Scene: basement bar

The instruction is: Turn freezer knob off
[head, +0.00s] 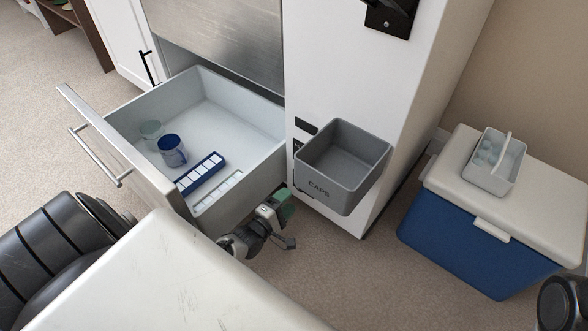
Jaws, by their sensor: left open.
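A tall white appliance (340,75), which looks like the freezer, stands in the middle to right of the head view. Small dark panels (306,126) show low on its front, partly hidden by a grey bin. I cannot make out a knob. My left gripper (284,222) is open and empty, low in front of the appliance, below and left of the bin and just beside the open drawer's side. Whether it touches anything is not clear. My right gripper is not in view.
The grey CAPS bin (348,190) juts from the appliance front. The open drawer (235,145) holds mugs and pill organizers. A pale worktop (165,280) fills the near foreground. A blue cooler (470,235) with a grey caddy (490,178) stands right. Carpet lies between.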

